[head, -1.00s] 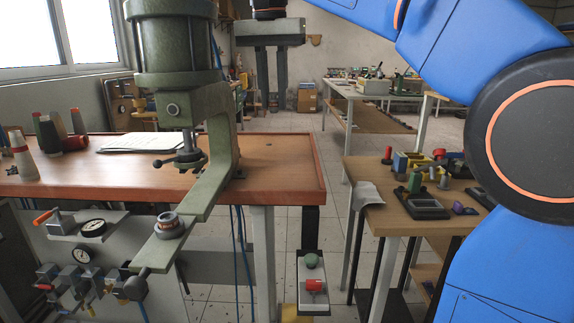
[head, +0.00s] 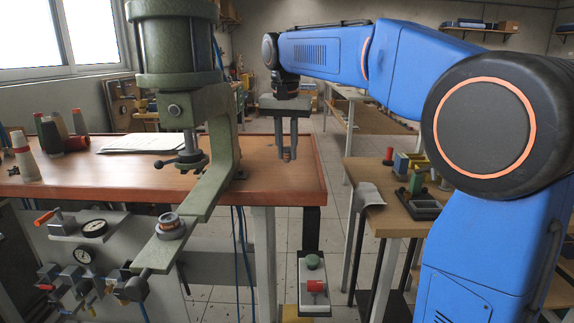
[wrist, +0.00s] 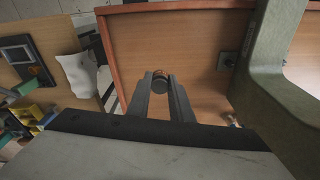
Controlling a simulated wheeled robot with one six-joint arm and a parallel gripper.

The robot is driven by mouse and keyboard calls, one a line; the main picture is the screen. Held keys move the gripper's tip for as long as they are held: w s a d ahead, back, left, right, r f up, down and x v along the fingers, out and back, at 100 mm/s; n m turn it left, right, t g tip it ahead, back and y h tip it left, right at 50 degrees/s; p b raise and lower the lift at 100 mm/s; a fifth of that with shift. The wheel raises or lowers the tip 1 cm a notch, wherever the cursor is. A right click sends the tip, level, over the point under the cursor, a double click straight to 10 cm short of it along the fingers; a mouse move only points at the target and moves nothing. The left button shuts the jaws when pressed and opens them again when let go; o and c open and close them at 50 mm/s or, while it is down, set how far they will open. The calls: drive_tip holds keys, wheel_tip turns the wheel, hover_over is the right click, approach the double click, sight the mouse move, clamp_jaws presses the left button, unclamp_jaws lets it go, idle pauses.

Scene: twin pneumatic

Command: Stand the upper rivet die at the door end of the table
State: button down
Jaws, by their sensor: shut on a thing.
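My gripper (head: 287,155) points down over the right end of the red-edged wooden table (head: 305,180). It is shut on a small die, whose coppery part (head: 287,154) shows between the fingertips in the head view. In the wrist view the die (wrist: 161,84) is a short dark cylinder with a copper-coloured band, held between the tips of my gripper (wrist: 161,86). It looks upright. Whether its foot touches the table, I cannot tell.
A green press (head: 222,150) stands at the table's front, left of my gripper. Thread cones (head: 50,150) and papers (head: 140,143) lie farther left. A side table (head: 400,210) with parts and a grey cloth (head: 369,194) is at right. The tabletop around the die is clear.

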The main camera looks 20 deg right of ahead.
sight(287, 160)
drive_tip(key=shift+f, duration=2.3)
drive_tip(key=shift+f, duration=0.1)
drive_tip(key=c, duration=1.6)
unclamp_jaws()
drive_tip(key=r, duration=0.4)
drive_tip(key=s+r, duration=0.1)
drive_tip(key=r, duration=0.7)
drive_tip(key=shift+s+a+r, duration=0.1)
drive_tip(key=shift+s+a, duration=0.05)
drive_tip(key=shift+a, duration=0.25)
drive_tip(key=shift+s, duration=0.1)
